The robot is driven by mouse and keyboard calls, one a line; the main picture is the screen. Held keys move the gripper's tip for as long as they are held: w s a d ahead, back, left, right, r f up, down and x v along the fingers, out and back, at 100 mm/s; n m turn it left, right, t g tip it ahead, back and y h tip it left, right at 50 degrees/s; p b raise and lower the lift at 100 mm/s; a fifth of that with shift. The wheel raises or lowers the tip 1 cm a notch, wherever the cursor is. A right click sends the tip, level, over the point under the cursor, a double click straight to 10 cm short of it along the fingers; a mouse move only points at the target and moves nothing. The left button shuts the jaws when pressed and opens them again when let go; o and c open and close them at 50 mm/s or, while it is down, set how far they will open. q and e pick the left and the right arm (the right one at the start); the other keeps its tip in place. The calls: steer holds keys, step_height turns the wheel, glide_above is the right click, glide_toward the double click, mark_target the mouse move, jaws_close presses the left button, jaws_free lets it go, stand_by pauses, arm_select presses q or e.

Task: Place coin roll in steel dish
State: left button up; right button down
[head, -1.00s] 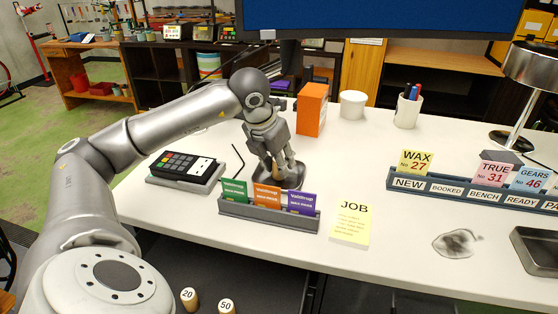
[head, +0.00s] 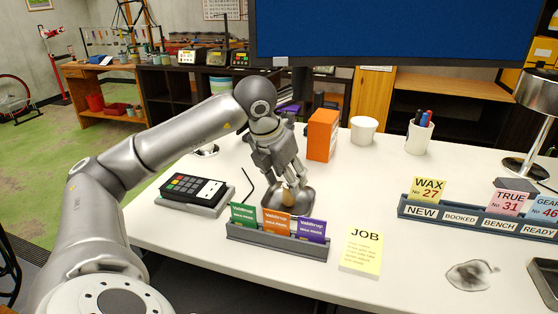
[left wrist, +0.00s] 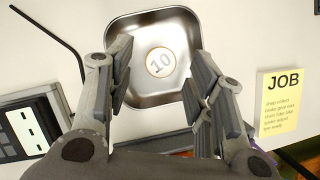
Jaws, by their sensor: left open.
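The steel dish (head: 304,202) is on the white table behind the card rack. It also shows in the left wrist view (left wrist: 150,22) as a shiny square dish with rounded corners. A tan coin roll (head: 288,194) is in the dish, with its end marked 10 (left wrist: 161,63) facing up in the wrist view. My left gripper (head: 287,180) is above the dish, pointing down. Its fingers are open on both sides of the roll, with gaps showing in the wrist view. The fingers partly hide the roll and dish in the head view. My right gripper is not in view.
The card rack (head: 275,241) stands just in front of the dish. A card terminal (head: 193,189) and a bent black rod (head: 247,186) lie to the left. An orange box (head: 321,135) stands behind.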

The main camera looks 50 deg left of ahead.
arm_select(q)
steer(key=v, duration=0.8)
steer(key=shift+s+r, duration=0.15)
steer(key=shift+r, duration=0.05)
steer(key=shift+d+f, duration=0.1)
steer(key=shift+d, duration=0.05)
